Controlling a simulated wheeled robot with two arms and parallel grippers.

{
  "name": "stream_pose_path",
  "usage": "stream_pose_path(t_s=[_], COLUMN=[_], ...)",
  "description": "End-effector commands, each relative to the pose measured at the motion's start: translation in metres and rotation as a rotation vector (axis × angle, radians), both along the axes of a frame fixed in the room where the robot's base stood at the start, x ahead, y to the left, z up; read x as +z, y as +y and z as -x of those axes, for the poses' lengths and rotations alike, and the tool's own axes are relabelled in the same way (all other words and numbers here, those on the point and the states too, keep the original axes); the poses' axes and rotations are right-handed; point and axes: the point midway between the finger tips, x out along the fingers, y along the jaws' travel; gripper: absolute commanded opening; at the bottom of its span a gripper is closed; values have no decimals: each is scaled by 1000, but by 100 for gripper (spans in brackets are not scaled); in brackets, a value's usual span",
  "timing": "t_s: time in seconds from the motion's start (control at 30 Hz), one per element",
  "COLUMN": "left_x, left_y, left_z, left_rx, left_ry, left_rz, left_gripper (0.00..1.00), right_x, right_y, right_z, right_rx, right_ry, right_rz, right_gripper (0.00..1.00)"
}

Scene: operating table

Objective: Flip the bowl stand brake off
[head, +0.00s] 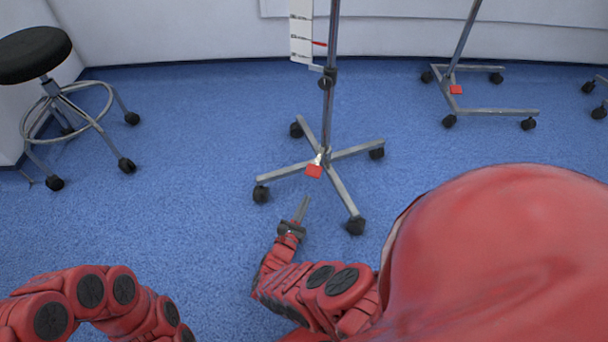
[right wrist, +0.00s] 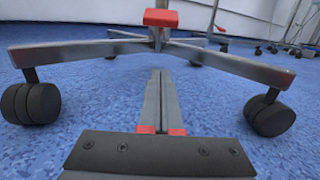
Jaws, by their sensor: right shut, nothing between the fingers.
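A wheeled stand (head: 329,110) with a metal pole and a star-shaped base on black casters stands in the middle of the head view. Its top is out of view, so I cannot tell if it holds a bowl. A red brake pedal (head: 313,170) sits at the hub; it also shows at the top of the right wrist view (right wrist: 160,18). My right gripper (head: 303,202) is shut and empty, low in front of the base. In the right wrist view its fingers (right wrist: 158,76) point between two base legs, below and apart from the pedal. My left gripper is not in view.
A second wheeled stand (head: 461,45) with its own red pedal (head: 456,89) is at the back right. A black stool (head: 35,54) stands at the left. Casters (head: 355,225) flank my right gripper. Blue floor (head: 190,150) is clear between stool and stand.

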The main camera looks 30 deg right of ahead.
Motion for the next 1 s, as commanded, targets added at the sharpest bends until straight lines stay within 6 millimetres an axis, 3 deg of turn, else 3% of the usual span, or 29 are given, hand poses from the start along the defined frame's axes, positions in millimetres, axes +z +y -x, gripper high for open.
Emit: stream_pose_path(t_s=[0.37, 0.43, 0.9, 1.0], left_x=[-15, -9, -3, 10], left_y=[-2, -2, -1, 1], left_z=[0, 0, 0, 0], left_rx=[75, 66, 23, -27], left_ry=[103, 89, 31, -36], left_rz=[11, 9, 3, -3], left_gripper=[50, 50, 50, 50], right_x=[5, 8, 26, 39], right_y=[-64, -56, -50, -49], right_z=[-40, -39, -35, -32], right_rx=[-4, 9, 4, -2], right_ry=[-5, 7, -2, -1], right_rz=[3, 3, 4, 1], right_gripper=[0, 0, 0, 0])
